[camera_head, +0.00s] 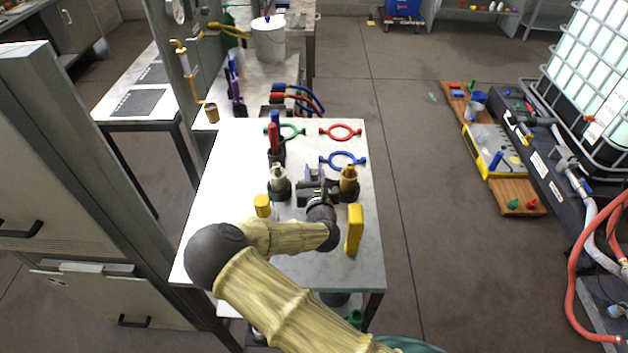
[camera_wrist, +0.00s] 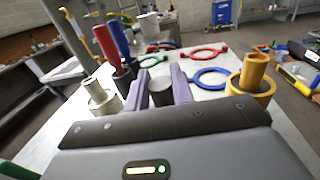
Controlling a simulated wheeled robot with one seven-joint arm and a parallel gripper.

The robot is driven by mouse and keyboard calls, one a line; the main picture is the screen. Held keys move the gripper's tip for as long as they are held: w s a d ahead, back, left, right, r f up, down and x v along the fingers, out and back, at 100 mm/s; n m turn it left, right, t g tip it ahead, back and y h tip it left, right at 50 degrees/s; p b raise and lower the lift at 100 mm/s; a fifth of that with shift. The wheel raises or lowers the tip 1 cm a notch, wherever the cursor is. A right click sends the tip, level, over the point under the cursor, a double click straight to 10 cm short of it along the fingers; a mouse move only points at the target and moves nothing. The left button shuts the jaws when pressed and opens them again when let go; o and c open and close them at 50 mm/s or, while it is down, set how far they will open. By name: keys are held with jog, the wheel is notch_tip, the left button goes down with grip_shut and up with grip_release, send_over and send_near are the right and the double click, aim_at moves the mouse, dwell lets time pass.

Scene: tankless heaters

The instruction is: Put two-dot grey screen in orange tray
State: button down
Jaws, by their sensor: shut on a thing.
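My gripper (camera_wrist: 160,88) has its two purple fingers around a dark grey cylinder (camera_wrist: 161,93), shut on it, low over the white table. It looks like the grey screen, but no dots can be made out on it. In the head view my gripper (camera_head: 318,188) is between a cream stepped fitting (camera_head: 279,178) and a brass fitting (camera_head: 348,178), and the held cylinder is hard to make out there. I cannot tell whether it still touches the table. No orange tray can be clearly made out in either view.
Blue (camera_head: 342,158) and red (camera_head: 341,131) ring wrenches lie behind my gripper. Red and blue upright handles (camera_head: 274,135) stand at back left. A yellow block (camera_head: 354,228) and a yellow cylinder (camera_head: 262,206) stand nearer. Orange-brown boards (camera_head: 518,190) lie on the floor at right.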

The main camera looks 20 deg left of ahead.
aim_at(314, 180)
jog(key=shift+f, duration=1.75)
jog(key=shift+f, duration=0.1)
jog(key=shift+f, duration=0.15)
jog(key=c, duration=1.2)
grip_release()
jog(key=shift+r+p, duration=0.3)
jog(key=shift+s+d+f, duration=0.15)
jog(key=shift+s, duration=0.15)
jog(key=b+v, duration=0.2)
jog(key=v, duration=0.9)
jog(key=shift+s, duration=0.2)
